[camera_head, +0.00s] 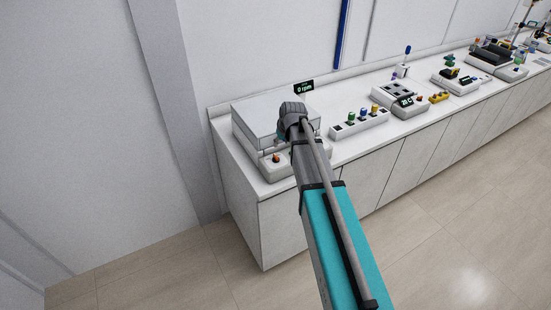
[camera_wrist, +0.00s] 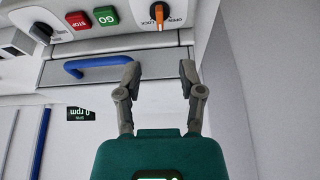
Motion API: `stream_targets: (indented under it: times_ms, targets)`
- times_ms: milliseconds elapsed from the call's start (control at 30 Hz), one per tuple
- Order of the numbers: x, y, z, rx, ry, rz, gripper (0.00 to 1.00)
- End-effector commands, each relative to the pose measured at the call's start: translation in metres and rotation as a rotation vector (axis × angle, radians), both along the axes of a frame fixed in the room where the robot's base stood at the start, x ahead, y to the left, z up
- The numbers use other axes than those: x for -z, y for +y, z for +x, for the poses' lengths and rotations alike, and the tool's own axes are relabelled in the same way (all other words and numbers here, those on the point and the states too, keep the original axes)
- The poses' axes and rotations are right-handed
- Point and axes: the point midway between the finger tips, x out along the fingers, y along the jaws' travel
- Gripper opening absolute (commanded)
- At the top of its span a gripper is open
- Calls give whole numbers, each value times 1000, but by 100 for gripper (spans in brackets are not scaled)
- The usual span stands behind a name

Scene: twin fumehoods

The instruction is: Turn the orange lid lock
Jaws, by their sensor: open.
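The orange lid lock (camera_wrist: 159,16) is a small knob on the white front panel of the machine (camera_head: 262,125), at the top of the wrist view. Printed words beside it include OPEN and LOCK. It also shows as an orange spot in the head view (camera_head: 276,158), on the machine's lower front. My gripper (camera_wrist: 159,70) is open and empty, its two fingers apart. In the wrist view the lock lies beyond the fingertips, roughly in line with the gap between them, and nothing touches it. In the head view my arm hides part of the machine's front.
A green GO button (camera_wrist: 105,16), a red STOP button (camera_wrist: 77,20) and a dark knob (camera_wrist: 41,32) share the panel. A blue handle (camera_wrist: 97,65) sticks out near the fingers. A 0 rpm display (camera_head: 305,88) stands behind. A rack with coloured tops (camera_head: 360,123) is to the right.

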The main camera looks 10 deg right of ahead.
Motion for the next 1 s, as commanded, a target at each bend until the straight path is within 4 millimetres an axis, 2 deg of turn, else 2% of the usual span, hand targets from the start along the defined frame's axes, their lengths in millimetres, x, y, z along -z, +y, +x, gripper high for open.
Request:
stream_targets:
  times_ms: [100,1000]
  targets:
    - [14,1,5,0,0,0,50]
    - [83,9,33,0,0,0,50]
